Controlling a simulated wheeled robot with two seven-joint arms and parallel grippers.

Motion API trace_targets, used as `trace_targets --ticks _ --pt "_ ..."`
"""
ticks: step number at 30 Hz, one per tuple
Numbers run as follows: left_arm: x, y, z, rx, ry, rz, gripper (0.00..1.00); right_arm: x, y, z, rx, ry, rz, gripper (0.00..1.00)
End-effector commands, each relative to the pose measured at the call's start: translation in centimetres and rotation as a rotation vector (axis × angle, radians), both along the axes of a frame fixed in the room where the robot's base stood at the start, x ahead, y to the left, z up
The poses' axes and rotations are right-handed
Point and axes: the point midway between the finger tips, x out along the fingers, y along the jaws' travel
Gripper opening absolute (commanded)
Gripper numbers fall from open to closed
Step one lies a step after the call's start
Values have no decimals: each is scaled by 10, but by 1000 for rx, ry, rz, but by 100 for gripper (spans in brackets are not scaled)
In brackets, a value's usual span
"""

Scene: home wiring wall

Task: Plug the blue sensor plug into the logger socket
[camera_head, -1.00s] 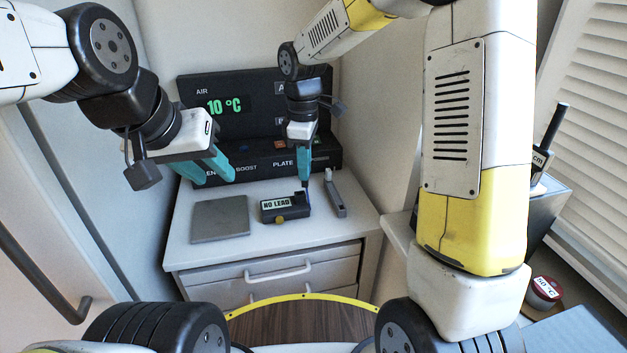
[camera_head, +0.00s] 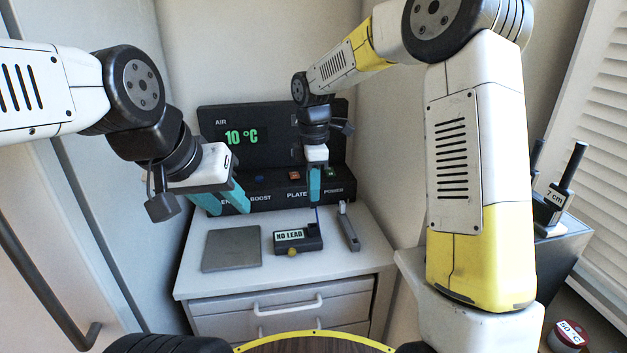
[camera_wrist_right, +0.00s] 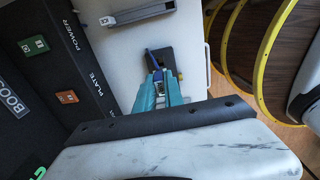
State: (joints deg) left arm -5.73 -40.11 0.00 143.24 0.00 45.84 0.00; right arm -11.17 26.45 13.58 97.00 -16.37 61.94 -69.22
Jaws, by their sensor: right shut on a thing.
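The logger (camera_head: 312,243) is a small dark box on the white counter, with a yellow knob in front and a label reading NO LEAD. My right gripper (camera_head: 314,200) is above its right end, with teal fingers pointing down. In the right wrist view the gripper (camera_wrist_right: 160,80) is shut on the blue sensor plug (camera_wrist_right: 152,60), which lies over the dark logger (camera_wrist_right: 166,58). My left gripper (camera_head: 230,202) is open and empty, left of the logger.
A grey square plate (camera_head: 231,249) lies left of the logger, and a grey bar (camera_head: 348,229) lies to its right. A black panel (camera_head: 275,190) with a 10 °C display and coloured buttons stands behind. Walls close in the counter. Drawers (camera_head: 280,305) are below.

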Motion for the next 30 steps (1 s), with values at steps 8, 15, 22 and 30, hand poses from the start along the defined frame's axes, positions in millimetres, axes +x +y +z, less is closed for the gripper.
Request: trace_targets --ticks 8,15,22,30 --pt "0 0 0 0 0 0 36 0 0 -27 0 2 -2 0" --pt "0 0 0 0 0 0 36 0 -1 -42 0 2 -2 0" --pt "0 0 0 0 0 0 36 0 0 -45 0 -1 -2 0" --pt "0 0 0 0 0 0 36 0 0 -45 0 0 -1 0"
